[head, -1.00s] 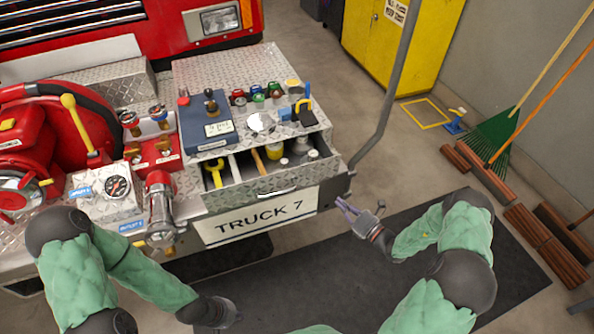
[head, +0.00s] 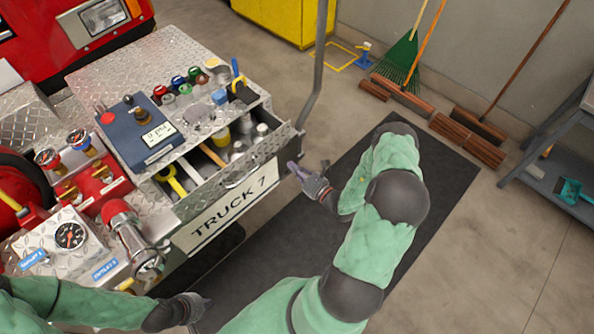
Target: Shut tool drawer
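The tool drawer (head: 233,178) in the truck's diamond-plate bumper is pulled out. Inside it I see a yellow-handled tool (head: 172,180), a wooden handle (head: 212,156) and several small cans or fittings. A silver handle sits on its front face, above the white "TRUCK 7" plate (head: 236,203). My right gripper (head: 305,174) is just right of the drawer's front corner, apart from the handle; its fingers are too small to judge. My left gripper (head: 200,307) is low in the view, below the bumper's front edge, apart from the drawer; its fingers are mostly hidden.
On the bumper stand a blue gauge box (head: 137,133), several coloured caps, red valves and a pressure gauge (head: 70,235). A grey pole (head: 319,75) rises beside the drawer's right end. A dark mat (head: 440,175) covers the floor; brooms, wood blocks and a grey shelf are at the right.

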